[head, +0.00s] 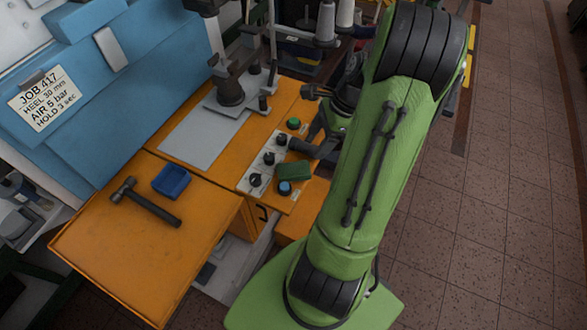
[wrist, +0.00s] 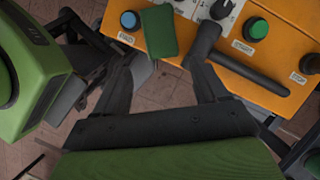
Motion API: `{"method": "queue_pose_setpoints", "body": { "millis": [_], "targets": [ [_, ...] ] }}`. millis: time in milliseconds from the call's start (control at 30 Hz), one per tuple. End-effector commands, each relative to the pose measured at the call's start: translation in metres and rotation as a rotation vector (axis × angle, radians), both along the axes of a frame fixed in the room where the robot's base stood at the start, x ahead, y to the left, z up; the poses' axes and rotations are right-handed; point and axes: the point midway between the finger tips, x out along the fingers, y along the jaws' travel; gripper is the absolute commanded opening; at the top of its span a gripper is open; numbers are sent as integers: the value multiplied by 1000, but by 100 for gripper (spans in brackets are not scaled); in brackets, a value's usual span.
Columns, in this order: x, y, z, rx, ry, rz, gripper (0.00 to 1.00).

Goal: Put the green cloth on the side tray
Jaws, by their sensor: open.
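The green cloth (head: 294,171) lies on the front edge of the orange control panel, between the blue button and a black lever. In the wrist view the cloth (wrist: 159,31) appears beyond my fingertips, partly over the panel edge. My gripper (wrist: 170,62) is open and empty, its two dark fingers spread apart in front of the panel. The left fingertip is near the cloth's lower edge; I cannot tell whether they touch. The orange side tray (head: 130,250) is at the left.
On the side tray are a hammer (head: 146,203) and a small blue bin (head: 171,181); its front part is bare. The black lever (wrist: 245,75) sticks out by the right finger. The blue button (head: 285,188) and green button (head: 293,123) flank the cloth area.

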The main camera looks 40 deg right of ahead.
Motion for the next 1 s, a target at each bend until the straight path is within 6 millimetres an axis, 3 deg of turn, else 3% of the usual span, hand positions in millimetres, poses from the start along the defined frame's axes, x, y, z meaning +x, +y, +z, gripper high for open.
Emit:
{"method": "queue_pose_setpoints", "body": {
  "millis": [33,200,367,600,867,1000],
  "targets": [
    [3,5,-18,4,2,3,72],
    [12,18,-55,4,3,4,72],
    [17,23,-72,0,0,4,72],
    [27,35,-112,0,2,5,72],
    [29,37,-118,-2,2,4,72],
    [29,37,-117,-2,2,4,56]
  ]
}}
